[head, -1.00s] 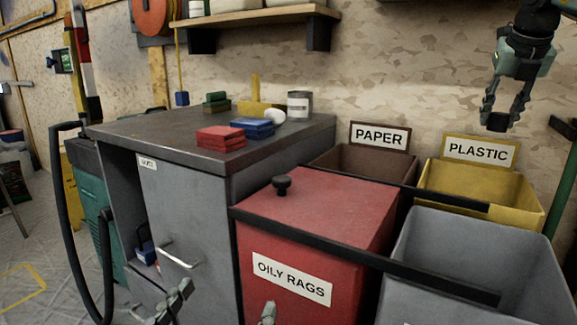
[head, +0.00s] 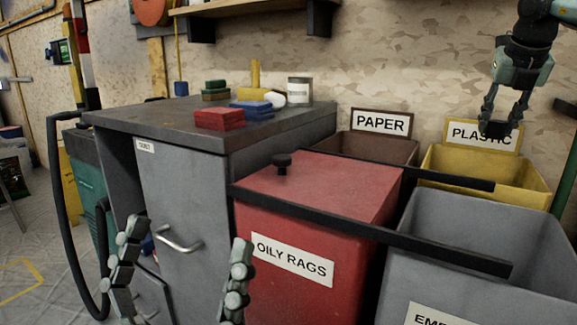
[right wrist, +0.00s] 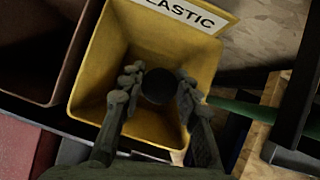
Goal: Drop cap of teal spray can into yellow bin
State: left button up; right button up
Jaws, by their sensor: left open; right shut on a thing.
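The cap (head: 495,130) is small, dark and round, held between the fingertips of my right gripper (head: 496,121). In the right wrist view the cap (right wrist: 158,86) sits between the two fingers, over the opening of the yellow bin (right wrist: 88,88). In the head view the yellow bin (head: 470,187) stands at the right with a PLASTIC label, and the cap hangs above its rim in front of that label. My left gripper (head: 188,236) is open and empty in front of the grey cabinet. I cannot see the teal spray can itself.
A brown PAPER bin (head: 375,148), a red OILY RAGS bin (head: 320,190) and a grey bin (head: 455,225) stand around the yellow one. Dark rails run across them. A grey cabinet (head: 190,190) at left carries boxes and a grey can (head: 299,92).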

jog(key=shift+f, duration=0.1)
jog(key=o, duration=0.8)
jog(key=v, duration=1.2)
